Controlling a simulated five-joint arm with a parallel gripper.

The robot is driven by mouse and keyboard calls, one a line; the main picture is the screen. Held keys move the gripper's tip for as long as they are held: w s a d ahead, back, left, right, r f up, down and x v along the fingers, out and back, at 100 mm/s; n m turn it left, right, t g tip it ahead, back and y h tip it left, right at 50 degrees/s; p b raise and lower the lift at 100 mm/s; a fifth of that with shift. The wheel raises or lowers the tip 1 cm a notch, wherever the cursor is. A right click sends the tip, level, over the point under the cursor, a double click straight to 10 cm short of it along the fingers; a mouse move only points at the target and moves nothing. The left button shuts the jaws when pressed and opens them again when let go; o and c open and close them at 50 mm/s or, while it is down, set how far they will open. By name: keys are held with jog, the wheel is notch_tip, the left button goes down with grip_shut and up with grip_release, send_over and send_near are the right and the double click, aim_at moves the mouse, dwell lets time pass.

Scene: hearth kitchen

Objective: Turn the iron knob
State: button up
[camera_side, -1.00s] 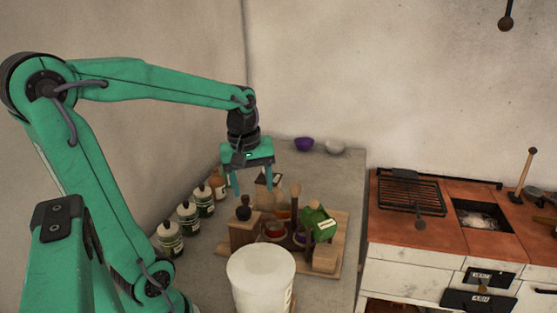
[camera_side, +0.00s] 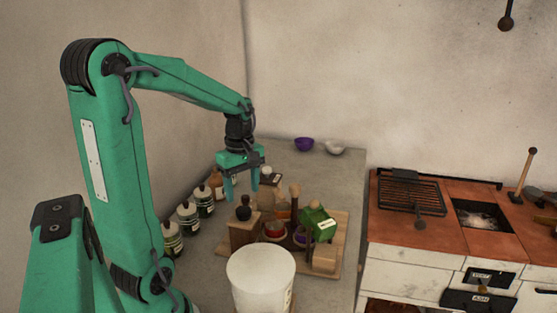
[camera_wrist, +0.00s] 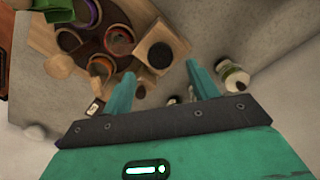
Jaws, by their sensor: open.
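My gripper (camera_side: 242,193) is open and empty, fingers pointing down, above the back of the wooden block in the side view. A dark rounded knob (camera_side: 243,212) stands on this small wooden block (camera_side: 244,234). In the wrist view my gripper (camera_wrist: 159,68) shows its two fingers apart. The block's top lies just beyond and between the fingertips, with a dark round piece (camera_wrist: 160,55) on it. A dark ball-ended piece (camera_side: 420,224) also shows at the front of the stove's grill. I cannot tell from the frames which dark piece is iron.
A white bucket (camera_side: 261,277) stands in front of the block. Several bottles (camera_side: 188,218) line the left. A wooden board (camera_side: 331,268) carries jars and a green box (camera_side: 318,222). The stove (camera_side: 440,238) is at the right.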

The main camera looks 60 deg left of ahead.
aim_at(244, 210)
jog(key=shift+f, duration=2.75)
jog(key=c, duration=1)
